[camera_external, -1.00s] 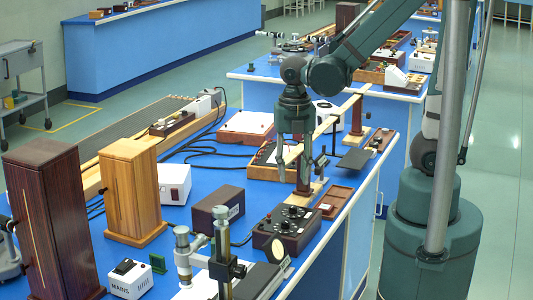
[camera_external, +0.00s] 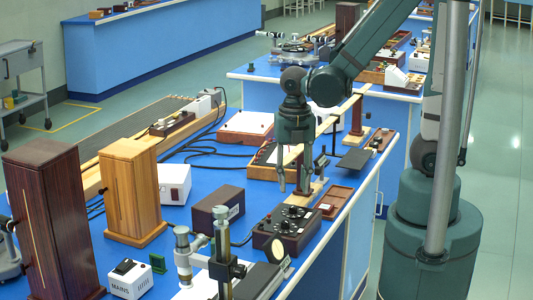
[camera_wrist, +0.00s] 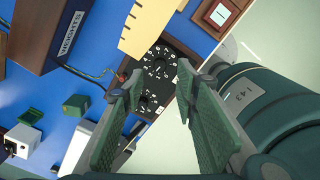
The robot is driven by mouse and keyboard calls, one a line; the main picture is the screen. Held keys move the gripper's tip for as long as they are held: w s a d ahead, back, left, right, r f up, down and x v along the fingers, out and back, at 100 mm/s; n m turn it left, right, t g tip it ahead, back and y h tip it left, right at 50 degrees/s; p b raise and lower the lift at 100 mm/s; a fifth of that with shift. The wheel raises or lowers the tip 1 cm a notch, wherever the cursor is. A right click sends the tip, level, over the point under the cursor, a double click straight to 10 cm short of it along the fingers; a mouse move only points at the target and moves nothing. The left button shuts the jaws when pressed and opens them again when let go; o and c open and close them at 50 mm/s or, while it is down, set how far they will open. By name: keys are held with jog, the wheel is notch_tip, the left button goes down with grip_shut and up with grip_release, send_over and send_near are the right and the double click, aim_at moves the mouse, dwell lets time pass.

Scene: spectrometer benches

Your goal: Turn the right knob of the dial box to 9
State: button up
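The dial box (camera_external: 281,243) is a dark box with a black top panel, near the right edge of the blue bench. In the wrist view its panel (camera_wrist: 171,45) shows two white-numbered dials; one dial (camera_wrist: 159,68) lies in the gap between my fingers, the other (camera_wrist: 146,103) is nearer the left finger and partly covered. The knob settings are too small to read. My gripper (camera_external: 294,190) points down above the box's far side, its fingers apart and empty. In the wrist view the gripper (camera_wrist: 160,84) is open, with its textured green pads showing.
A dark box (camera_external: 217,210) stands left of the dial box, and a microscope-like instrument (camera_external: 222,250) stands in front. A wooden tray (camera_external: 334,202) lies to the right. A cable runs beside the dial box.

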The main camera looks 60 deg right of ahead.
aim_at(293, 206)
jog(key=shift+f+b, duration=0.8)
jog(key=shift+f, duration=2.5)
jog(key=c, duration=0.9)
